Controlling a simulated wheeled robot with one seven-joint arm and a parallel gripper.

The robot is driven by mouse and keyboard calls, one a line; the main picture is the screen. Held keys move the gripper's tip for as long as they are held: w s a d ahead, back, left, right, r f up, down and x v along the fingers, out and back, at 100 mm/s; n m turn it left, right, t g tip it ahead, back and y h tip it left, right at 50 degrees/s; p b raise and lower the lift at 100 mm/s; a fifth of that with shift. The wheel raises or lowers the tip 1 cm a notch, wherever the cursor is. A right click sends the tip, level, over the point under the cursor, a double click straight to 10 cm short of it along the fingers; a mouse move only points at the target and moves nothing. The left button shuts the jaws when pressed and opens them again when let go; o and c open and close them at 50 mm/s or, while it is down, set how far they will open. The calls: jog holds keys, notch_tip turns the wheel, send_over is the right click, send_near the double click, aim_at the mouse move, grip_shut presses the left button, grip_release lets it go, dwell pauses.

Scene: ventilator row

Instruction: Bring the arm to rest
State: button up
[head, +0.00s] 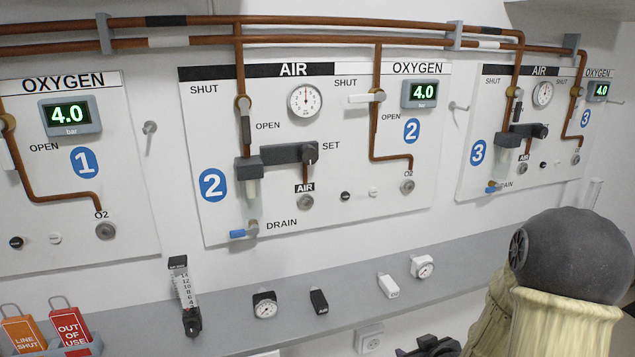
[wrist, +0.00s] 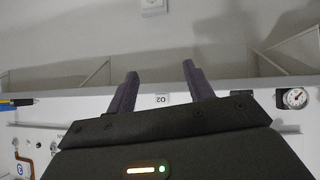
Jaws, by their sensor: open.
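My gripper (wrist: 160,70) shows in the wrist view with its two dark fingers apart and nothing between them. The wrist picture is upside down. Beyond the fingers are the shelf edge and a small white O2 block (wrist: 162,99), which lies on the shelf and looks apart from the fingers. The same white block (head: 388,286) shows in the head view. A dark rounded joint and a beige sleeve, likely parts of my arm, fill the lower right of the head view. A dark part at the bottom edge there is cut off, so the gripper is not clear in that view.
The grey shelf (head: 240,299) holds a flowmeter (head: 185,295), a black gauge (head: 265,305), a black AIR block (head: 319,301) and a white gauge (head: 422,267). Red and orange tags (head: 70,328) stand at left. Panel 2 (head: 330,205) and copper pipes are behind; a socket (head: 369,339) is below.

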jog(key=s+a+r+m+g+h, duration=0.1)
jog(key=s+a+r+m+g, duration=0.2)
jog(key=s, duration=0.4)
jog(key=s+a+r+m+g+h, duration=0.1)
jog(key=s+a+r+g, duration=0.1)
jog(key=s+a+g, duration=0.35)
notch_tip(320, 180, up, 22)
jog(key=s+d+t+p, duration=0.1)
jog(key=d+p, duration=0.1)
jog(key=p, duration=2)
jog(key=shift+s+r, duration=0.15)
jog(key=shift+s, duration=0.05)
